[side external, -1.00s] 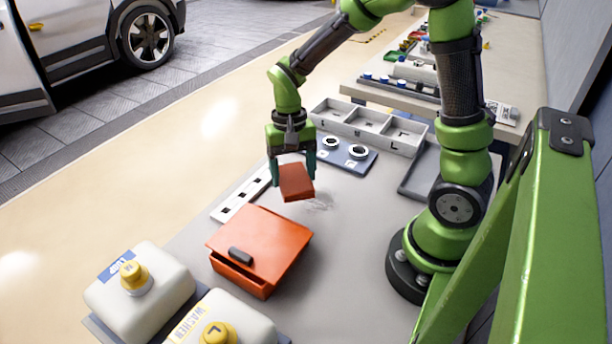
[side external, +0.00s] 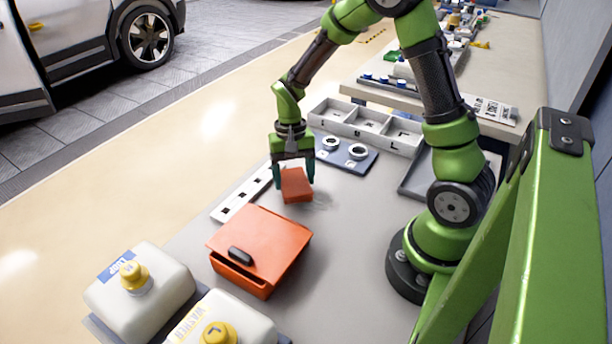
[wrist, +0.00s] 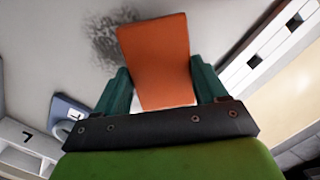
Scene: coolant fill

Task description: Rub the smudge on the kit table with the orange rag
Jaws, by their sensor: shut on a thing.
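The orange rag (side external: 296,186) is a folded block held between the dark green fingers of my gripper (side external: 293,180). In the wrist view the rag (wrist: 157,55) fills the space between both fingers. The smudge (wrist: 112,38) is a grey speckled patch on the kit table (side external: 345,230), beside the rag in the wrist view. In the side view the smudge (side external: 321,201) shows faintly just right of the rag, which hides part of that area. The rag is at or just above the table surface; I cannot tell whether it touches.
An orange lidded box (side external: 262,245) stands in front of the rag. A white slotted strip (side external: 240,193) lies to the left. A blue plate with two rings (side external: 345,153), a white compartment tray (side external: 366,128) and a grey tray (side external: 420,178) are behind. White jugs (side external: 140,283) stand front left.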

